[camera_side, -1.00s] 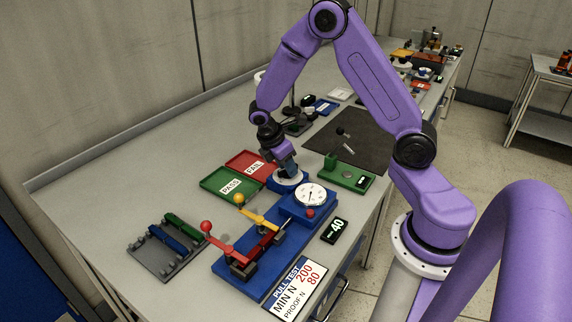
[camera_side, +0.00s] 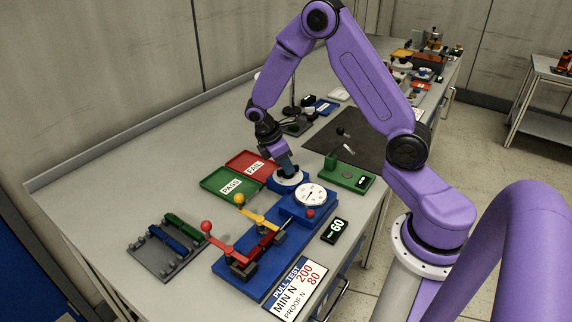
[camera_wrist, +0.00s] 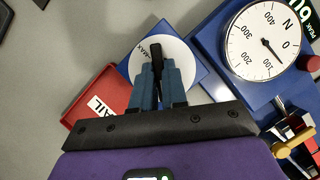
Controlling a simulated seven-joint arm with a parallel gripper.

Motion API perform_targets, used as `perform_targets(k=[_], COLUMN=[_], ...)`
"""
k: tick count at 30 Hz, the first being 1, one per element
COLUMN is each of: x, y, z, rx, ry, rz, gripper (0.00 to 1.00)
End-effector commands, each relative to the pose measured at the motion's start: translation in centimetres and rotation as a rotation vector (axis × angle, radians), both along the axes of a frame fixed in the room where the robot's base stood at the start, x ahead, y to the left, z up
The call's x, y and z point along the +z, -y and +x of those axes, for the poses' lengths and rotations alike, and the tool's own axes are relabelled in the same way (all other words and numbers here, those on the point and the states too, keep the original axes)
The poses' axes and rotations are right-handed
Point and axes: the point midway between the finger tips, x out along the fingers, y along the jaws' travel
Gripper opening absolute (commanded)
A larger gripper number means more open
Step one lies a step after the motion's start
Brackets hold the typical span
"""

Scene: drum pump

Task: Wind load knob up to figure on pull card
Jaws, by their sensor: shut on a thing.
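The load knob is a black bar (camera_wrist: 156,56) on a white disc (camera_wrist: 181,52) marked MAX; the disc also shows in the side view (camera_side: 287,182). My gripper (camera_wrist: 158,80) is shut on the knob from above, its blue fingers hiding part of the disc. In the side view my gripper (camera_side: 286,166) stands at the far end of the blue tester (camera_side: 262,241). The round gauge (camera_wrist: 268,38) has its needle between 0 and 100. The small black display (camera_side: 335,231) reads 60. The pull card (camera_side: 296,289) reads MIN N 200 and PROOF N 80.
The green PASS tray (camera_side: 230,194) and red FAIL tray (camera_side: 245,159) lie left of the knob. Red-ball (camera_side: 206,226) and yellow-ball (camera_side: 239,199) levers stand on the tester. A grey rack (camera_side: 156,261) is at left, a green stand (camera_side: 352,178) at right.

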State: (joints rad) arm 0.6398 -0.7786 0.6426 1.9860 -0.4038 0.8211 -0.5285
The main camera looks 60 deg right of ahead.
Motion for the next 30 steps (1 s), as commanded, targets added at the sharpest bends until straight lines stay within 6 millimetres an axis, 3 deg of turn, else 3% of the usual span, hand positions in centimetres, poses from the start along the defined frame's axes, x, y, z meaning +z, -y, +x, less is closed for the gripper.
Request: perform_targets(k=[4, 5, 6, 7, 20, 30], x=[0.1, 0.1, 0.1, 0.1, 1.0, 7.0], y=[0.0, 0.0, 0.0, 0.0, -0.3, -2.5], z=[0.0, 0.0, 0.0, 0.0, 0.3, 1.7], rx=[0.001, 0.001, 0.001, 0.002, 0.003, 0.004], ry=[-0.001, -0.001, -0.001, 0.000, 0.003, 0.006], rz=[-0.002, -0.002, -0.002, -0.001, 0.001, 0.001], gripper=[0.00, 0.22, 0.35, 0.38, 0.38, 0.38])
